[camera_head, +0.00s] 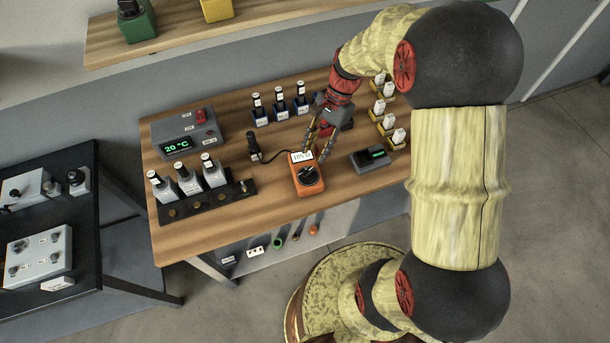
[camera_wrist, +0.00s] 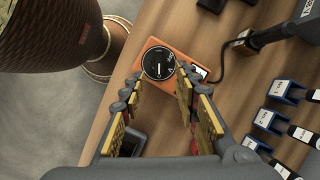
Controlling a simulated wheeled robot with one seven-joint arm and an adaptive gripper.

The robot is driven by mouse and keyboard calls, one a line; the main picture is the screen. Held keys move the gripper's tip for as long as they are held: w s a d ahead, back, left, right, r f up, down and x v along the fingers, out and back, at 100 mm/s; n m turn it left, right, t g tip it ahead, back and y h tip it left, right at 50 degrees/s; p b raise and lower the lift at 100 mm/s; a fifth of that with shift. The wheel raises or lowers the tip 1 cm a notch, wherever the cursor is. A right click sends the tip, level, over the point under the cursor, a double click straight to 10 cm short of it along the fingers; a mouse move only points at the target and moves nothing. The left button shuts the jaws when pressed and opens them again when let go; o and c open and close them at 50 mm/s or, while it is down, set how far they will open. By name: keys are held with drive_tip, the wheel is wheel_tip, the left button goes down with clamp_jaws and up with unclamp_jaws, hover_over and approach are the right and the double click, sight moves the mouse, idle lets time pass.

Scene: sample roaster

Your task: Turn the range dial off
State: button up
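An orange meter (camera_head: 306,187) lies on the wooden bench near its front edge, with a lit display (camera_head: 301,156) that shows digits. Its round black range dial (camera_head: 309,174) is on the nearer half of its face. The wrist view shows the meter (camera_wrist: 151,43) and the dial (camera_wrist: 158,63) with a white mark across it; I cannot read the setting. My gripper (camera_head: 316,152) is open and empty above the display end of the meter. In the wrist view the fingertips (camera_wrist: 160,80) stand apart on either side, and the right one covers part of the meter.
A dark cable runs from the meter to a black upright device (camera_head: 253,147) on the left. Labelled bottles stand at the left and back. Bare wood (camera_head: 255,205) lies front left.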

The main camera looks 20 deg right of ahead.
sight(309, 171)
drive_tip(key=shift+m, duration=0.3)
drive_tip(key=shift+b+x, duration=0.55)
drive_tip(key=shift+x, duration=3.45)
drive_tip(key=shift+c, duration=0.9)
clamp_jaws()
